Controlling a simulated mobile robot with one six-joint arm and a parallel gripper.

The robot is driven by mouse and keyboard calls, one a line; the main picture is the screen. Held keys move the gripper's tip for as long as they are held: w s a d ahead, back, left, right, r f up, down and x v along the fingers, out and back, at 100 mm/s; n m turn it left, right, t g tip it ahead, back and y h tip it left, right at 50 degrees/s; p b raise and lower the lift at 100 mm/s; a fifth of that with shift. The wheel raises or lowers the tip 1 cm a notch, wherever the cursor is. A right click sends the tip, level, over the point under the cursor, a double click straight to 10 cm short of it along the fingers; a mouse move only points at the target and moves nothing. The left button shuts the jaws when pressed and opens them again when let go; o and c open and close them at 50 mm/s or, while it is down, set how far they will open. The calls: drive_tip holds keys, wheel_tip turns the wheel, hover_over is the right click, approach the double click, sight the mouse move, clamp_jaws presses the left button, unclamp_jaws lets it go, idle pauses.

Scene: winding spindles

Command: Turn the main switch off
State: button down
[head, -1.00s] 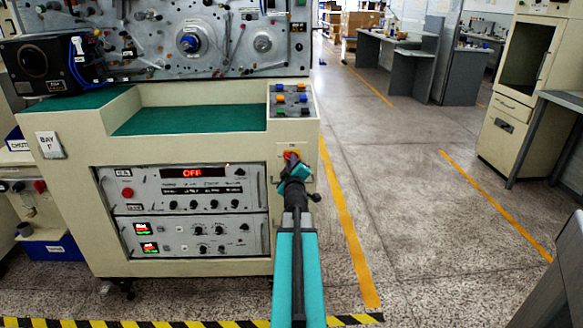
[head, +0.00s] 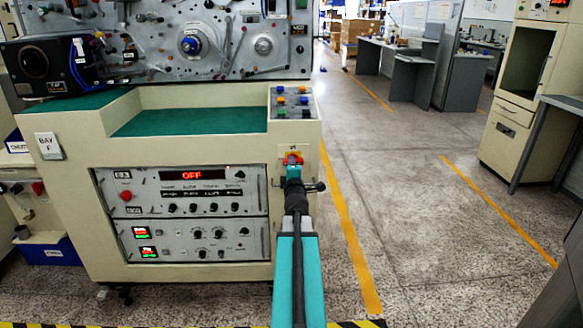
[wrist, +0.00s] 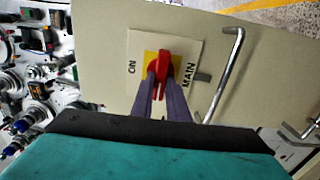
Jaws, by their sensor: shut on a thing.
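The main switch (wrist: 160,62) is a red handle on a yellow square, mounted on a pale plate marked MAIN and ON in the wrist view. In the head view the switch (head: 292,158) sits at the right of the cream machine front, below the button panel. My gripper (wrist: 159,78) is shut on the red handle, with one grey-purple finger on each side. In the head view my gripper (head: 292,164) mostly hides the switch. The red display (head: 193,175) on the machine front reads OFF.
A bent metal bar handle (wrist: 226,75) stands out from the panel just right of the switch plate. The button panel (head: 291,101) is above the switch. Open floor (head: 400,230) with yellow lines lies to the right.

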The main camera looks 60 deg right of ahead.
drive_tip(key=shift+s+d+r, duration=0.1)
drive_tip(key=shift+d, duration=0.05)
drive_tip(key=c, duration=1.7)
unclamp_jaws()
drive_tip(key=shift+a, duration=0.2)
